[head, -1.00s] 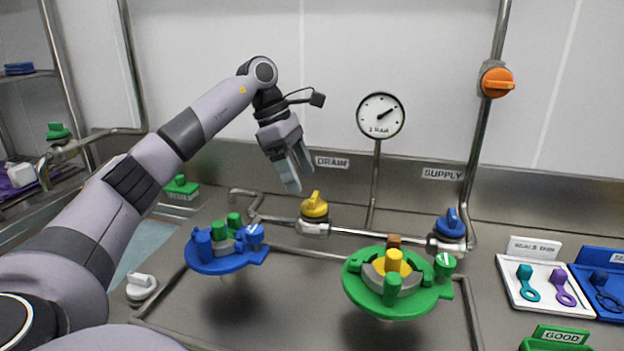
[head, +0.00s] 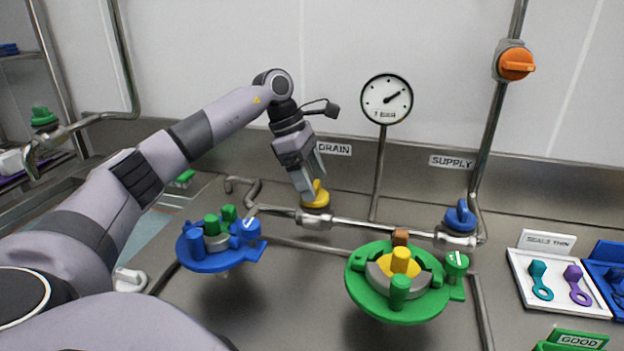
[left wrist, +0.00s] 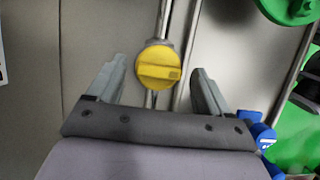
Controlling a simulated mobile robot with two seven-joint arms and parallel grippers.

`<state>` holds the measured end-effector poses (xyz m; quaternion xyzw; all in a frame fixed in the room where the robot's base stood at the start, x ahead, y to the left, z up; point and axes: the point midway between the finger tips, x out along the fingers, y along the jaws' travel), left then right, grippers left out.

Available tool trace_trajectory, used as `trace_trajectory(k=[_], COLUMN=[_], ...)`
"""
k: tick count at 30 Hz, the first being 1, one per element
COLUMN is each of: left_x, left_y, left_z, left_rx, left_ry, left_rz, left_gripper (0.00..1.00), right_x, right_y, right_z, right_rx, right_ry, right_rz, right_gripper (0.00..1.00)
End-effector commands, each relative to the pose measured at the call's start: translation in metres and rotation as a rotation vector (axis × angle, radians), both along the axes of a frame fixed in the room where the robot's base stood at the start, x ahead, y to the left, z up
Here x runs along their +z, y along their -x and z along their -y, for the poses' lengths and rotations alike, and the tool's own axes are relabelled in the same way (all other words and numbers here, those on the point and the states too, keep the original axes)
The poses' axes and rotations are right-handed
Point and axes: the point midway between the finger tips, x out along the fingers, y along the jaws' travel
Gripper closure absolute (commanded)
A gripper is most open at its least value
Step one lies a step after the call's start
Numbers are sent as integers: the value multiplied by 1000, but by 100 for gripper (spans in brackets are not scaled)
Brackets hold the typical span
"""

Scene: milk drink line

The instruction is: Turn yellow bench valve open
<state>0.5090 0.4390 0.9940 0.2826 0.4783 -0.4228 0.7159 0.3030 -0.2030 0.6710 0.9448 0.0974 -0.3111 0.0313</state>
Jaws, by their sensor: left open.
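The yellow bench valve (head: 317,198) sits on the steel pipe on the bench, left of the gauge and in front of the DRAIN label. My left gripper (head: 309,188) is at the valve in the head view, pointing down and partly covering its handle. In the left wrist view the yellow valve (left wrist: 158,67) lies between the two open fingers of my left gripper (left wrist: 160,85), with gaps on both sides; its ridge runs across the picture. The fingers do not appear to touch it. My right gripper is not in view.
A blue valve (head: 460,218) stands on the same pipe at right, an orange valve (head: 516,64) on the wall pipe. A gauge (head: 386,99) rises behind. A blue fixture (head: 215,262) and a green fixture (head: 372,304) stand in front. A seal tray (head: 518,275) lies right.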

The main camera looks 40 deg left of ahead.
Motion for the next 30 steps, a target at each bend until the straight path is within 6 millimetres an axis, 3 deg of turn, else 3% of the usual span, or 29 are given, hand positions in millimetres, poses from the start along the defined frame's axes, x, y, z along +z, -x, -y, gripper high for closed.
trace_trajectory(k=[9,14,15,30], left_x=[-4,-4,-4,-3], left_y=[-1,-1,-1,1], left_z=[2,2,2,2], left_rx=[0,0,0,126], left_ry=[0,0,0,-2], left_rz=[0,0,0,-1], left_gripper=[20,72,76,76], right_x=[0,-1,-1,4], right_y=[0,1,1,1], right_z=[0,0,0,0], right_rx=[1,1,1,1], right_ry=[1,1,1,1], right_rz=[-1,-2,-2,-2], right_gripper=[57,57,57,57])
